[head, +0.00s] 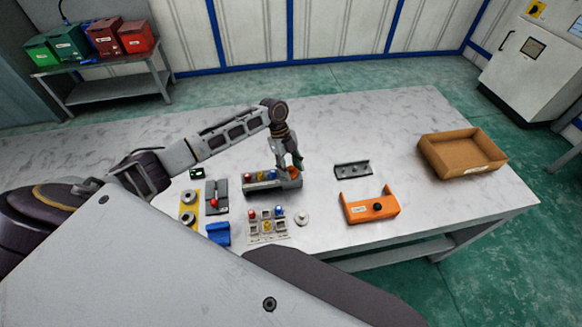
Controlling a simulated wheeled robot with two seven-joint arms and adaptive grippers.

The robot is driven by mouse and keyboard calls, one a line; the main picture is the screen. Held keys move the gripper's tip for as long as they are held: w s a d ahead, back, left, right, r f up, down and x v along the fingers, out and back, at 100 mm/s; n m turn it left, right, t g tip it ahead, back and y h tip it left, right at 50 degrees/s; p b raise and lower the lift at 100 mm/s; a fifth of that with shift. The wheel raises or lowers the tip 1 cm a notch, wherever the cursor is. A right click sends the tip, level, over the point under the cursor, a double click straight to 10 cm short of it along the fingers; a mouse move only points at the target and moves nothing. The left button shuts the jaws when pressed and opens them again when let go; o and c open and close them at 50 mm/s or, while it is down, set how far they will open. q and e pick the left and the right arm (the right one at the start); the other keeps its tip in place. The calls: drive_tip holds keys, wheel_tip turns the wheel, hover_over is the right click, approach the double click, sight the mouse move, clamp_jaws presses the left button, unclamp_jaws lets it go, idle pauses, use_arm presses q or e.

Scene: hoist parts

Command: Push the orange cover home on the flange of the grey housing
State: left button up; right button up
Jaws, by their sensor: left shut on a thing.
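The grey housing (259,187) is a long dark grey body lying on the table left of its middle, with several small coloured parts along its top. My left gripper (293,168) reaches down at the housing's right end and is shut on a small orange piece, the orange cover (293,173). The fingers hide much of the cover. It is at the housing's right end, but how far it sits on the flange cannot be told. My right gripper is not in view.
A brown box (450,166) stands farther right. A button panel (267,237), a blue block (218,234) and a yellow plate (188,209) lie in front and left.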

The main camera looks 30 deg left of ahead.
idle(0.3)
use_arm(q)
drive_tip(key=o, duration=1)
drive_tip(key=shift+c, duration=0.2)
drive_tip(key=shift+r, duration=0.15)
drive_tip(key=shift+r+p, duration=2.2)
drive_tip(key=shift+r, duration=1.2)
drive_tip(key=shift+f, duration=0.1)
